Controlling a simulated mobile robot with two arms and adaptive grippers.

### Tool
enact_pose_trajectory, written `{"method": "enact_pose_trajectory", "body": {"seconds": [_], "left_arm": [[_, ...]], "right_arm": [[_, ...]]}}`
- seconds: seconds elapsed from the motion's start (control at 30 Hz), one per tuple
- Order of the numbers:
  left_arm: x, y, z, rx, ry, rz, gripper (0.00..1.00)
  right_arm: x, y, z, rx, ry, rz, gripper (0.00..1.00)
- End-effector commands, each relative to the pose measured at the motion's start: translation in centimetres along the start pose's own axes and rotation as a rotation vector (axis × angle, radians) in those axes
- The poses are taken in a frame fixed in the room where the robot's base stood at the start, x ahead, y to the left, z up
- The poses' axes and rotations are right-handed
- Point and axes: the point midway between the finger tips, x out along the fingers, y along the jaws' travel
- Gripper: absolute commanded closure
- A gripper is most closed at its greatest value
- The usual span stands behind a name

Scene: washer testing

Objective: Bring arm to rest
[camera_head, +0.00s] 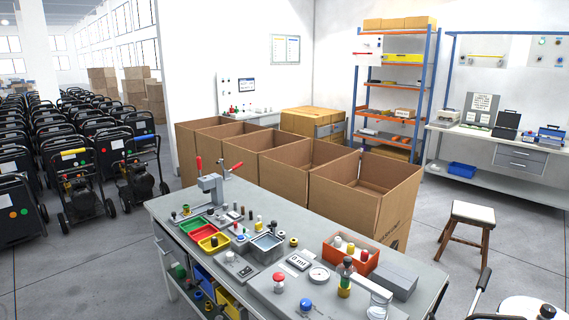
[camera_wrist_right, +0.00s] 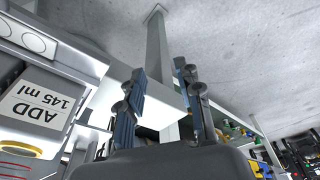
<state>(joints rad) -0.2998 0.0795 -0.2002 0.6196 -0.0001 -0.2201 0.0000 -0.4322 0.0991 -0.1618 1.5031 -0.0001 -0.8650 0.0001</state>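My right gripper (camera_wrist_right: 160,74) shows in the right wrist view with its two dark fingers spread apart and nothing held between them. Behind the fingers are a pale bench leg (camera_wrist_right: 158,45) and the underside of a bench, tilted in this view. A white and dark part at the lower right corner of the head view looks like my right arm, but its gripper cannot be made out there. My left arm and left gripper are in no view.
A grey workbench (camera_head: 165,210) carries bins, bottles, a gauge and buttons. Open cardboard boxes (camera_head: 340,205) stand behind it. A stool (camera_head: 472,213) stands at right. Floor around the stool is clear.

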Motion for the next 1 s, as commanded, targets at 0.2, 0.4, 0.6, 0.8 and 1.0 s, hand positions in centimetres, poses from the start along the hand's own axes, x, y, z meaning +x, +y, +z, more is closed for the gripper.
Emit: {"method": "enact_pose_trajectory", "body": {"seconds": [0.2,0.4,0.6,0.8,1.0], "left_arm": [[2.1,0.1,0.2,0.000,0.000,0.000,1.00],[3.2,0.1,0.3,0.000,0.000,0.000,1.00],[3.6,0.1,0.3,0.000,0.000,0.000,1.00],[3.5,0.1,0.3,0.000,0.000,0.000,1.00],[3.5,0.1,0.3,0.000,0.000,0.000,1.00]], "right_arm": [[9.4,-0.5,8.6,-0.012,-0.057,-0.006,0.65],[13.8,-0.6,15.9,-0.020,-0.090,-0.008,0.65],[14.9,-0.6,19.4,-0.025,-0.102,-0.009,0.65],[14.9,-0.6,19.9,-0.025,-0.103,-0.009,0.65],[14.9,-0.6,19.9,-0.025,-0.104,-0.009,0.65]]}}
